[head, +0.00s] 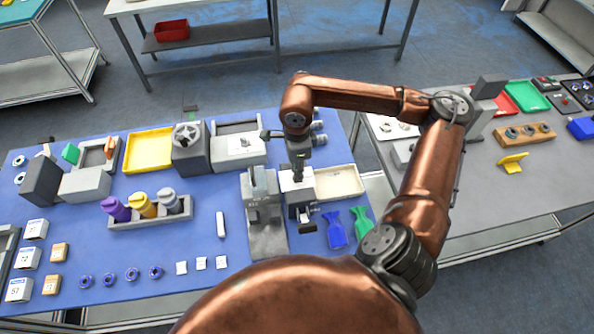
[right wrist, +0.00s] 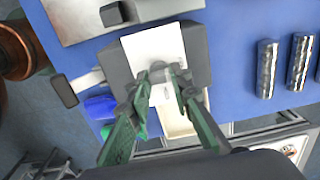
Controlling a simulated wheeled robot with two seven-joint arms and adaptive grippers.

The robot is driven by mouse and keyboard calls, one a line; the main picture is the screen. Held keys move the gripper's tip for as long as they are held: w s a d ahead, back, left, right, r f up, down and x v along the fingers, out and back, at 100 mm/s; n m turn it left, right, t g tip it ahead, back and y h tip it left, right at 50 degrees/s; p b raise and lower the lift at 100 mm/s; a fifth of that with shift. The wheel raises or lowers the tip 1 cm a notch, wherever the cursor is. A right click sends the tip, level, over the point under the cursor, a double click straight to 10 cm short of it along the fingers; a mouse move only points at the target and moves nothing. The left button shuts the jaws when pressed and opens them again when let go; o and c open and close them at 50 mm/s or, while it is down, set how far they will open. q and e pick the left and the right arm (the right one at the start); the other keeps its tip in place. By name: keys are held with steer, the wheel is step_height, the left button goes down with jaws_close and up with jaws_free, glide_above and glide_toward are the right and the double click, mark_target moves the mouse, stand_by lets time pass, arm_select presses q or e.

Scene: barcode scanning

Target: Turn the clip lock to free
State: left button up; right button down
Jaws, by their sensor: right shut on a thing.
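My right gripper (head: 297,172) reaches down onto a small dark fixture with a white top plate (head: 291,184). In the right wrist view its two green fingers (right wrist: 161,80) close around a small grey knob (right wrist: 157,67) on the white plate (right wrist: 150,45). The knob looks like the clip lock, but its turned position cannot be read. The fixture's dark body (right wrist: 119,65) shows around the plate. In the head view the gripper hides the knob. My left gripper is not in view.
A grey machine (head: 266,232) stands just left of the fixture, and a cream tray (head: 340,183) is close on its right. A blue holder (head: 336,232) and a green holder (head: 361,224) lie in front of the tray. A yellow tray (head: 149,151) is farther left.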

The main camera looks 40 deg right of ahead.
steer(key=c, duration=1.7)
jaws_free()
steer(key=shift+c, duration=0.2)
step_height(320, 180, up, 12)
